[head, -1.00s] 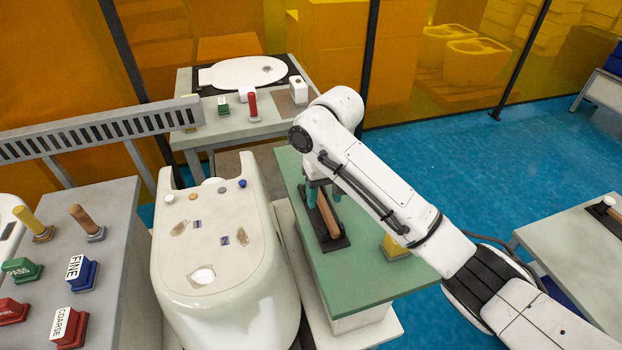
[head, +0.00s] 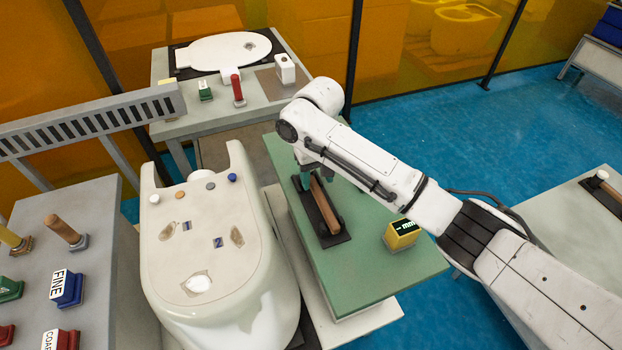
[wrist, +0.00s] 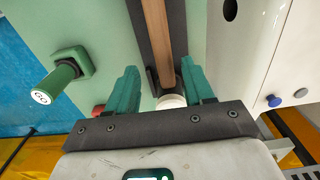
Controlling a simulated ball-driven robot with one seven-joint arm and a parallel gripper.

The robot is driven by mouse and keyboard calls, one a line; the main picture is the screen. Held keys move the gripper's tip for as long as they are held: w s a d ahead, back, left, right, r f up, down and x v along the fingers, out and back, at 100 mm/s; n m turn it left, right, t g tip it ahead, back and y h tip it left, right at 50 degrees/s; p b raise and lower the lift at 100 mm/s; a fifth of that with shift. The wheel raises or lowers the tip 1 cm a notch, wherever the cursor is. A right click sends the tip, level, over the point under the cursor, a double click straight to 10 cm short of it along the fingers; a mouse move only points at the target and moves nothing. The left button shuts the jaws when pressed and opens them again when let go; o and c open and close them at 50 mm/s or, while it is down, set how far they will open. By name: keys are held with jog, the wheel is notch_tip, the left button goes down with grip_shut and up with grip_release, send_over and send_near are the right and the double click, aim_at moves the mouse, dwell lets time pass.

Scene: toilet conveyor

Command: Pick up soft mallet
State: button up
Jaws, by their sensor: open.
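The soft mallet (head: 325,205) lies in a dark holder on the green table, with its long wooden handle showing. In the wrist view its handle (wrist: 157,35) runs up from a white cylindrical end (wrist: 171,101). My gripper (head: 320,180) is over the far end of the mallet. In the wrist view my gripper (wrist: 160,78) is open, with one teal finger on each side of the mallet's line. The white end shows between the fingers, nearer the right one. No contact is visible. In the head view my wrist hides the mallet's far end.
The dark holder (head: 333,238) lies on the green table (head: 365,265). A yellow box with a display (head: 402,235) stands to its right. A green button (wrist: 62,75) shows in the wrist view. A white toilet body (head: 205,260) stands left.

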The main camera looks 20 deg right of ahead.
aim_at(315, 186)
jog(key=f, duration=0.4)
jog(key=shift+s+a+f+p, duration=0.15)
jog(key=shift+a+f+p, duration=0.15)
jog(key=shift+f+p, duration=0.1)
jog(key=shift+c, duration=0.4)
jog(key=shift+r, duration=0.1)
grip_shut()
